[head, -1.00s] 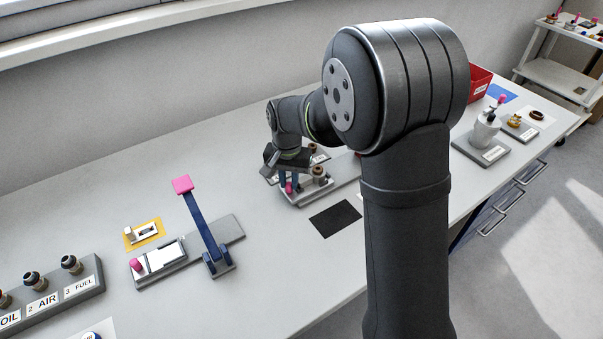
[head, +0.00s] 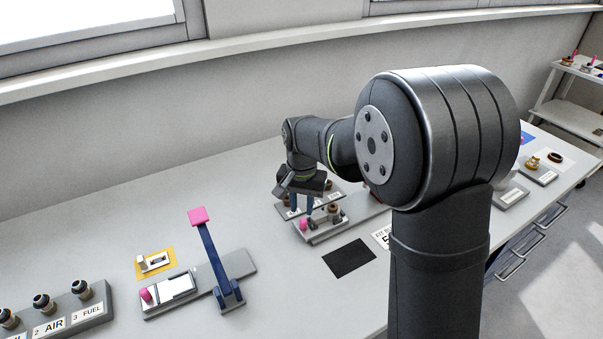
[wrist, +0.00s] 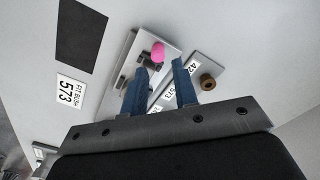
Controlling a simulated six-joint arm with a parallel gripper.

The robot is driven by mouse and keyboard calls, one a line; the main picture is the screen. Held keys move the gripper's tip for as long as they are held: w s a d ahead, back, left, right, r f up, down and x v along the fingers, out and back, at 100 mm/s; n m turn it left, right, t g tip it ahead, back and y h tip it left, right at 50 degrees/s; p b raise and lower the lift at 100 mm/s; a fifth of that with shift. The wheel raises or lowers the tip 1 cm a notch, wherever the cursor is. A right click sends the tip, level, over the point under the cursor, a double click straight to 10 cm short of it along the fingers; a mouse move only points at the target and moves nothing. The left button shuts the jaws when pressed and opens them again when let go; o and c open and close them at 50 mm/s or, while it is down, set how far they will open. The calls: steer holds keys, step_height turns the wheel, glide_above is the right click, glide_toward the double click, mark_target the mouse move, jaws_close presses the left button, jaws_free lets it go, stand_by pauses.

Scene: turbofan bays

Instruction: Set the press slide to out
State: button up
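Below my gripper, a light grey fixture (head: 322,236) carries a pink knob (head: 303,222), likely the press slide's handle; I cannot read a label naming it. My gripper (head: 302,210) points down just above the knob. In the wrist view my gripper (wrist: 160,65) is open, its two blue fingers apart. The pink knob (wrist: 157,52) shows beyond the gap between the fingertips, with nothing clearly held. How far the slide is out cannot be told.
A labelled strip with a brown bush (wrist: 207,82) lies close beside the fixture. A black mat (head: 348,257) lies in front. To the left stand a blue lever (head: 209,250) with a pink top and another pink-knobbed fixture (head: 147,295). Bare table lies between.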

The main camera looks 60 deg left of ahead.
mark_target(302, 220)
step_height(302, 220, up, 13)
steer(key=shift+f, duration=0.15)
stand_by(0.6)
step_height(302, 220, down, 18)
steer(key=shift+r, duration=0.25)
steer(key=shift+w, duration=0.1)
stand_by(0.4)
